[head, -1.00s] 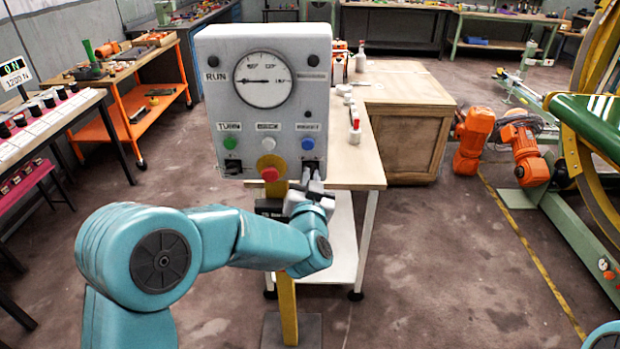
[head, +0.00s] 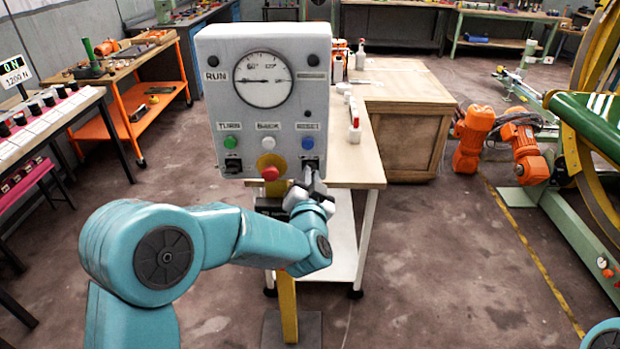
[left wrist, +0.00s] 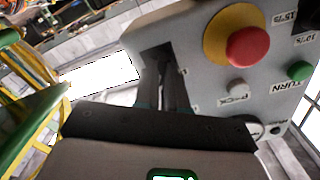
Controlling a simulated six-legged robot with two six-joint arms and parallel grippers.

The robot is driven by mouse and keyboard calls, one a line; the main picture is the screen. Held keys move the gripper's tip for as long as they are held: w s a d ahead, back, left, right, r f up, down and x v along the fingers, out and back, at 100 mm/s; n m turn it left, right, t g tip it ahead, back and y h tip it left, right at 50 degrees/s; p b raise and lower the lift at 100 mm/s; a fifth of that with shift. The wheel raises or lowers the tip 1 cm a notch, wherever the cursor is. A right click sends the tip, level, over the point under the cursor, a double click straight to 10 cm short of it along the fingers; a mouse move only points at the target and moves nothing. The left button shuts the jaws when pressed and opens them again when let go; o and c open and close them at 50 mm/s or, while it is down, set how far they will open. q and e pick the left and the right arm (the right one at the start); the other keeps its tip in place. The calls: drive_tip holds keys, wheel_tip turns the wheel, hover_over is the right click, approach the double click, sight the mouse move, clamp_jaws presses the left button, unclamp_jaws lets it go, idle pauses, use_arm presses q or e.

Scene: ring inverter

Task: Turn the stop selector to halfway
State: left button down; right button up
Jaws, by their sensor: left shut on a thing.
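A grey control panel (head: 220,120) stands ahead in the head view. It has a round dial, a row of green, white and blue buttons, and a red mushroom button (head: 270,173) on a yellow disc. The selector at its lower right, under the blue button, appears to be the stop selector; its knob is mostly hidden by my fingers and its label is unreadable. My left gripper (head: 311,179) is shut on it. In the left wrist view my dark fingers (left wrist: 164,72) reach to its black plate (left wrist: 156,54). My right gripper is out of view.
Another selector (head: 232,166) sits at the panel's lower left. A yellow post (head: 288,305) stands below the panel. A table (head: 365,160) with small items is close behind. Orange robot arms (head: 473,140) stand farther right.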

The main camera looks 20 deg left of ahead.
use_arm(q)
drive_tip(key=c, duration=1.2)
unclamp_jaws()
drive_tip(key=shift+s, duration=0.1)
drive_tip(key=shift+f, duration=0.1)
drive_tip(key=b+v, duration=0.2)
drive_tip(key=v, duration=1.4)
drive_tip(key=shift+s+b, duration=0.15)
drive_tip(key=shift+b, duration=0.15)
